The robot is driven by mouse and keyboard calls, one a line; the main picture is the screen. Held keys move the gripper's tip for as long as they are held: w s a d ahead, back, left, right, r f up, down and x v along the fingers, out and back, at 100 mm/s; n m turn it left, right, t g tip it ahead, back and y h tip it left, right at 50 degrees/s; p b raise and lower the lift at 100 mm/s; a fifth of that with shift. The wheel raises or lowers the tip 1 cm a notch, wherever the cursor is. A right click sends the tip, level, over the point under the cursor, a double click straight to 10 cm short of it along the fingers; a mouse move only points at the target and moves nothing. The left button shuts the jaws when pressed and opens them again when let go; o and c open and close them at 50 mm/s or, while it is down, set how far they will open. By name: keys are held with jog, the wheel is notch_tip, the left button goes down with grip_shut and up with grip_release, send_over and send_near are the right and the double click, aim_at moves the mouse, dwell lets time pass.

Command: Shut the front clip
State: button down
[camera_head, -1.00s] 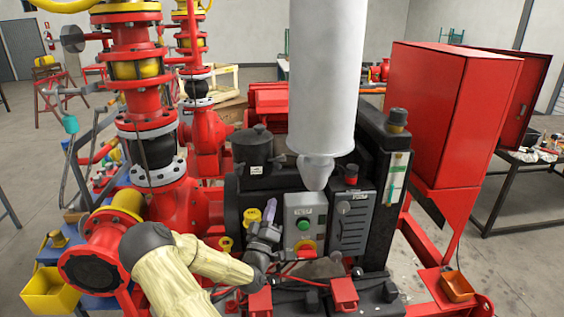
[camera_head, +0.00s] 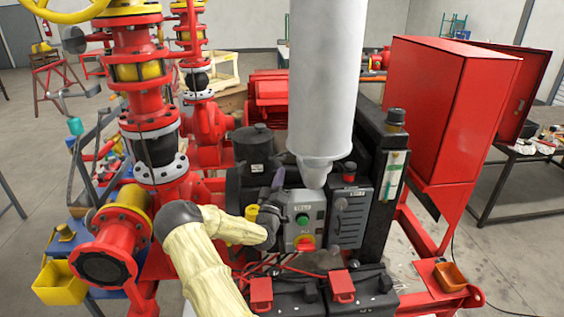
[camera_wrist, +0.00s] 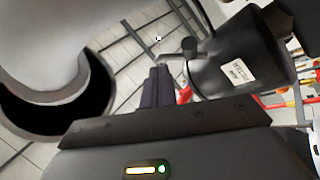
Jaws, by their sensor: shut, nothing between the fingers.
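A black canister (camera_head: 256,146) with a lid and a pale label stands left of the large grey cylinder. In the wrist view the canister (camera_wrist: 240,62) fills the upper right. A small dark lever-like part (camera_wrist: 189,47) stands out from its side; it may be the front clip, and I cannot tell whether it is latched. My gripper (camera_head: 278,178) points up just right of the canister, in front of the engine. In the wrist view its dark fingers (camera_wrist: 157,86) are together and empty, close below and left of that part, apparently not touching it.
A grey control panel (camera_head: 304,222) with green and red buttons sits right of my gripper. The big grey cylinder (camera_head: 320,85) hangs close above. Red pipework (camera_head: 150,120) stands at left, a red cabinet (camera_head: 440,110) at right. Two black boxes with red covers (camera_head: 341,285) lie in front.

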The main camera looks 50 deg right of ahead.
aim_at(279, 163)
jog(key=shift+p+x, duration=0.85)
jog(key=shift+x, duration=0.8)
